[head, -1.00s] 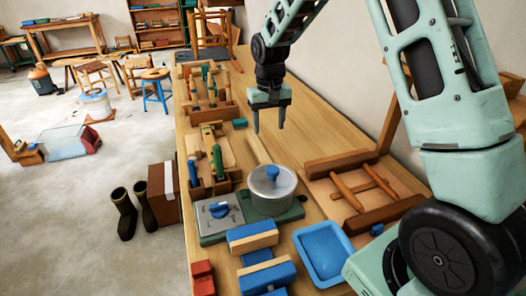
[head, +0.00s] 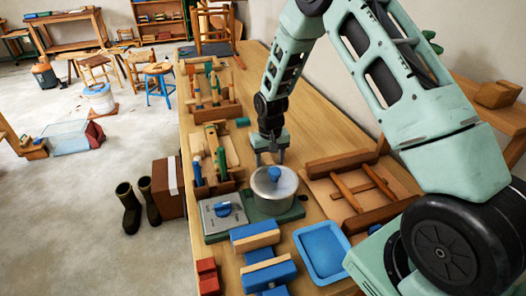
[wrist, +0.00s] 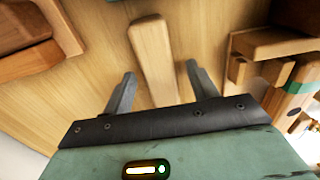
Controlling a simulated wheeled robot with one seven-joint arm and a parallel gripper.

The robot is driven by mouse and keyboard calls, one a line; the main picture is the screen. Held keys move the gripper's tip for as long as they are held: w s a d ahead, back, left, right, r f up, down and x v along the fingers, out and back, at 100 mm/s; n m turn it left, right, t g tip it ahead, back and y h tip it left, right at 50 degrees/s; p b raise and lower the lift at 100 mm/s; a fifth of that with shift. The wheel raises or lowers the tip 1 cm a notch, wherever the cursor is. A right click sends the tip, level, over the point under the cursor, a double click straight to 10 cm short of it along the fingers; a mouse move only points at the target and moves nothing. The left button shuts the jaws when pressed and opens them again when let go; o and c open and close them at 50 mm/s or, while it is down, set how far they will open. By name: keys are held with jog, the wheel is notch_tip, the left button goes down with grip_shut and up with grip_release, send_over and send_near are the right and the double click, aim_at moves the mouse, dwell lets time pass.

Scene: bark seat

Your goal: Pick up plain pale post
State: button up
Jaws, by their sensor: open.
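The plain pale post (wrist: 152,50) is a smooth light wooden bar on the bench top. In the wrist view its far end is rounded and it runs back between my two fingers, with a gap on each side. My gripper (wrist: 160,70) is open and empty, its fingers apart on either side of the post. In the head view my gripper (head: 270,160) is low over the bench, just behind the lidded pot. There the gripper and pot hide most or all of the post.
The pot (head: 285,195) with a blue knob stands close in front of my gripper. Wooden racks with tools (head: 222,185) line the left, and a wooden frame (head: 345,162) lies to the right. A blue tray (head: 322,253) is nearer. Bench behind the gripper is clear.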

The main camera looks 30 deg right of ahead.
jog(key=c, duration=1.2)
jog(key=shift+o, duration=0.2)
